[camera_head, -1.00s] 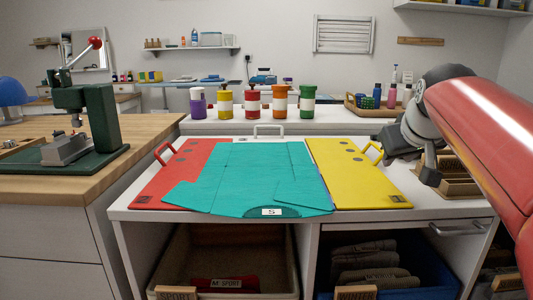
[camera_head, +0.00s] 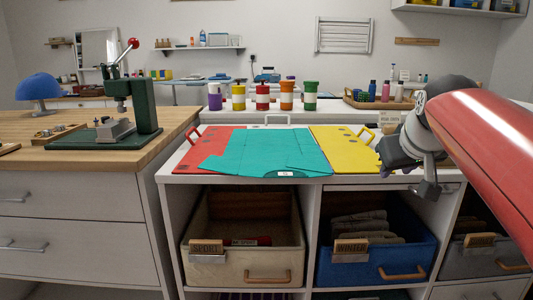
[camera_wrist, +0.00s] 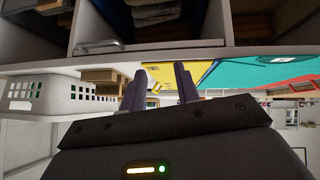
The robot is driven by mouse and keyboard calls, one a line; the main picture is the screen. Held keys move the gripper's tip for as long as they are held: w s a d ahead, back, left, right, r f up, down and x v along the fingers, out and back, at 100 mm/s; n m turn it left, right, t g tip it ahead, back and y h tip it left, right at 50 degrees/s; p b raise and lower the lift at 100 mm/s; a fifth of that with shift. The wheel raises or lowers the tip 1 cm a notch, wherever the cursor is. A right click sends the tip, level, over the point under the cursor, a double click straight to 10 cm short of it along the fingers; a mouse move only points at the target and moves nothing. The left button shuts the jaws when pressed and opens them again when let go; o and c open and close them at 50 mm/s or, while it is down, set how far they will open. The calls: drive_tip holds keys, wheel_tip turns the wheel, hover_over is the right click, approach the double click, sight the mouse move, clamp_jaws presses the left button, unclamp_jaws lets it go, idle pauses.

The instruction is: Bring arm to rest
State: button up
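My arm (camera_head: 490,140), with its red link, reaches in from the right in the head view. My gripper (camera_head: 385,158) is at the right end of the white worktop, beside the yellow board (camera_head: 343,148), apparently above the surface. In the wrist view, my gripper (camera_wrist: 160,68) shows two dark fingers standing apart with nothing between them. That view is upside down, with the yellow board and teal folded cloth (camera_wrist: 270,68) beyond the fingers. In the head view the teal cloth (camera_head: 262,152) lies flat over the red board (camera_head: 205,147) and part of the yellow board.
Below the worktop are a cream bin (camera_head: 215,262) and a blue bin (camera_head: 376,272) in open cubbies. A grey bin (camera_head: 480,262) is at right. A wooden counter with a green press (camera_head: 138,110) stands left. Several colored jars (camera_head: 262,96) stand behind.

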drive_tip(key=s+a+f+g, duration=0.1)
drive_tip(key=s+a+f, duration=0.4)
drive_tip(key=s+f, duration=0.5)
drive_tip(key=s+a+f+g+y, duration=0.1)
drive_tip(key=s+a+f, duration=0.4)
drive_tip(key=s+f, duration=0.6)
drive_tip(key=shift+f+m+g+y, duration=0.3)
drive_tip(key=shift+f+m+g, duration=0.1)
drive_tip(key=shift+f+g, duration=0.1)
